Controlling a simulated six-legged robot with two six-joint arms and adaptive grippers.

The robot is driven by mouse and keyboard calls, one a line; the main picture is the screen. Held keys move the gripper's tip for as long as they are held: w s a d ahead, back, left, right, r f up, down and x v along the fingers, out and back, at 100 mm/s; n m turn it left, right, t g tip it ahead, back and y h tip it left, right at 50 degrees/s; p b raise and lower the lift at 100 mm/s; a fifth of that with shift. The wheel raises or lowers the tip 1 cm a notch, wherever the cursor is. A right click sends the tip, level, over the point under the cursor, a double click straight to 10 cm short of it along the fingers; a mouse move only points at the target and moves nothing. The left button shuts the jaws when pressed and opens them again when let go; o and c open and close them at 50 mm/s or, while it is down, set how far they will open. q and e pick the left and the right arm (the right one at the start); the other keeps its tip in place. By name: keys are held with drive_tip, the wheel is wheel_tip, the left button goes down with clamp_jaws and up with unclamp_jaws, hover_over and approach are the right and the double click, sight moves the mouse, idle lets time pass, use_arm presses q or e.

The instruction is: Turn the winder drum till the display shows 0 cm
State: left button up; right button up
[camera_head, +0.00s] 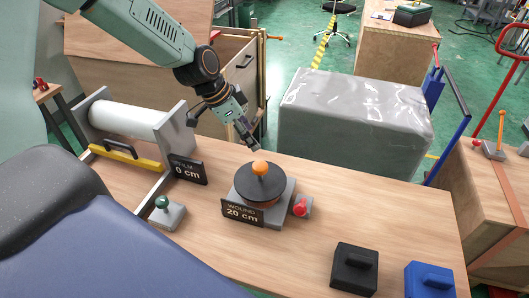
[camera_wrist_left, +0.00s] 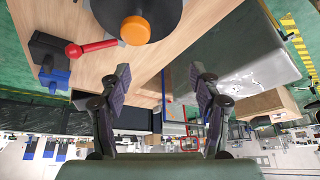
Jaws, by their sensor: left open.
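The winder drum (camera_head: 271,185) is a dark round disc on a grey base, with an orange knob (camera_head: 260,168) standing on top. The sign on its base (camera_head: 242,212) reads "WOUND 20 cm". A second sign (camera_head: 187,169), beside the white film roll (camera_head: 125,120), reads "FILM 0 cm". My left gripper (camera_head: 240,132) is open and empty, just behind and above the drum, apart from the knob. In the left wrist view its two fingers (camera_wrist_left: 161,82) are spread wide, with the orange knob (camera_wrist_left: 135,30) and part of the drum beyond them. My right gripper is not in view.
A red knob (camera_head: 301,207) sits right of the drum and a green-knobbed lever (camera_head: 164,209) at its left. A black block (camera_head: 355,268) and a blue block (camera_head: 429,281) stand at the front right. A grey wrapped load (camera_head: 355,118) stands behind the table.

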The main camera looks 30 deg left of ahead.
sight(259, 165)
use_arm(q)
drive_tip(key=d+f+b, duration=0.1)
drive_tip(key=f, duration=0.1)
drive_tip(key=d+f+m+g+b, duration=0.1)
drive_tip(key=f, duration=0.1)
drive_tip(key=s+d+f+m+b, duration=0.1)
drive_tip(key=f, duration=0.1)
drive_tip(key=shift+s+f+g, duration=0.1)
drive_tip(key=shift+f+g, duration=0.2)
drive_tip(key=shift+d+f, duration=0.2)
drive_tip(key=shift+f, duration=0.05)
drive_tip(key=shift+s+a+f, duration=0.1)
drive_tip(key=shift+f, duration=0.1)
